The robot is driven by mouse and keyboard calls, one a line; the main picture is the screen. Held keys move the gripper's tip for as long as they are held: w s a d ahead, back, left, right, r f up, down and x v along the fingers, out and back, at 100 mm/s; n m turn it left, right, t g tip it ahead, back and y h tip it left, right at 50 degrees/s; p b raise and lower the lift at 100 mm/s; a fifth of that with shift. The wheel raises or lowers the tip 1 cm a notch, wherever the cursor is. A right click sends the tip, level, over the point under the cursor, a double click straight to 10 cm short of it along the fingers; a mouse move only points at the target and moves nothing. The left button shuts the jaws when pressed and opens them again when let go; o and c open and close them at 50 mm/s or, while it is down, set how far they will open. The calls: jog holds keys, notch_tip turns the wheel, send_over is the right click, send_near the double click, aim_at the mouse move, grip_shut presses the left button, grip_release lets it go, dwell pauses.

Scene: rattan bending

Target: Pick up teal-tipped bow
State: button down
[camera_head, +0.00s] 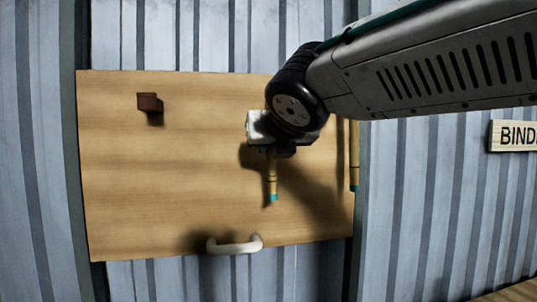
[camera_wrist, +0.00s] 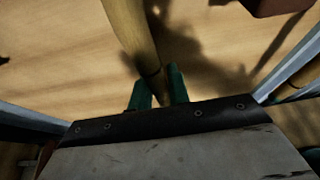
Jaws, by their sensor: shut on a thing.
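The teal-tipped bow (camera_head: 272,178) shows as a light tan rod with dark bands and a teal lower tip, hanging upright in front of the wooden board. My gripper (camera_head: 275,151) is at its middle, and my wrist and arm hide much of its upper part. In the wrist view the bow's tan shaft (camera_wrist: 131,32) runs down between the green fingers of my gripper (camera_wrist: 158,88), which are shut on it. A second tan length with a teal lower tip (camera_head: 354,165) hangs at the board's right edge. Whether the two lengths join is hidden behind my arm.
The wooden board (camera_head: 180,170) stands against a corrugated metal wall (camera_head: 430,200). A brown block (camera_head: 149,102) sticks out at its upper left, and a white handle (camera_head: 234,245) at its lower edge. A sign reading "BIND" (camera_head: 515,136) is at the right.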

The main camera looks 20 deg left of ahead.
jog(key=s+d+r, duration=0.1)
jog(key=s+d, duration=0.8)
jog(key=s, duration=0.1)
jog(key=shift+d+r, duration=0.15)
jog(key=shift+r, duration=0.1)
dwell(0.4)
